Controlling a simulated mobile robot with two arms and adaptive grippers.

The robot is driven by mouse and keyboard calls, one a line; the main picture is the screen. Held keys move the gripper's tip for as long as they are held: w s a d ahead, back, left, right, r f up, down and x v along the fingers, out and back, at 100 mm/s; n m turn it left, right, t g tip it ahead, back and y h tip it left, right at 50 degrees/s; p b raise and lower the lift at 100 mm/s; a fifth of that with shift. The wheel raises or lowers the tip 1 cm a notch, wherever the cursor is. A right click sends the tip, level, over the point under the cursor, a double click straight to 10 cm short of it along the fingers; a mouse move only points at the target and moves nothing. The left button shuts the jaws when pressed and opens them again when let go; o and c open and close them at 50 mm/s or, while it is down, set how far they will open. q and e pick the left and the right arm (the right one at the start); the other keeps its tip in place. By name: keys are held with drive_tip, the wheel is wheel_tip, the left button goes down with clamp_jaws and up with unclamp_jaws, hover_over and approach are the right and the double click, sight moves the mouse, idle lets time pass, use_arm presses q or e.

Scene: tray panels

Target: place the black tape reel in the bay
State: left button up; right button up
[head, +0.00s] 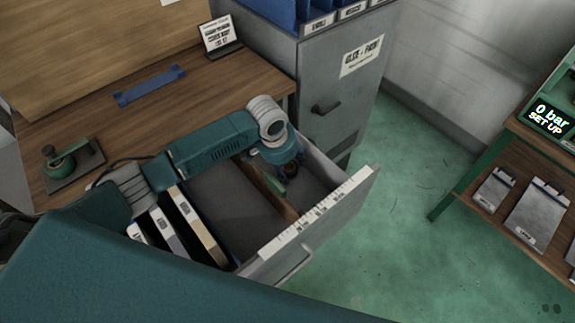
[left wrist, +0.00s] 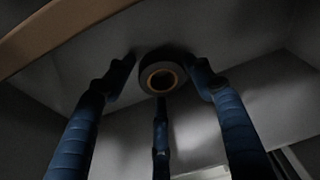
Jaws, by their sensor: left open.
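The black tape reel (left wrist: 146,79), with an orange-brown core, shows in the left wrist view against the grey floor of a drawer compartment, the bay (head: 314,181). My left gripper (left wrist: 162,82) is open, with its blue fingers around the reel and small gaps visible beside it. I cannot tell whether any finger touches it. In the head view my left gripper (head: 291,172) reaches down into the bay at the right of a wooden divider (head: 268,193); the reel is not clearly seen there. My right gripper is not in view.
The open drawer's labelled front (head: 320,212) stands at the right of the bay. Upright binders (head: 192,222) fill the drawer's left part. A wooden desk (head: 200,75) holds a green tape dispenser (head: 60,163) and a blue bar (head: 149,85). Green floor is clear at right.

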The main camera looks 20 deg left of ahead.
use_arm(q)
drive_tip(key=v, duration=1.2)
drive_tip(key=shift+p, duration=0.45)
drive_tip(key=shift+w+r, duration=0.1)
drive_tip(key=shift+r, duration=0.05)
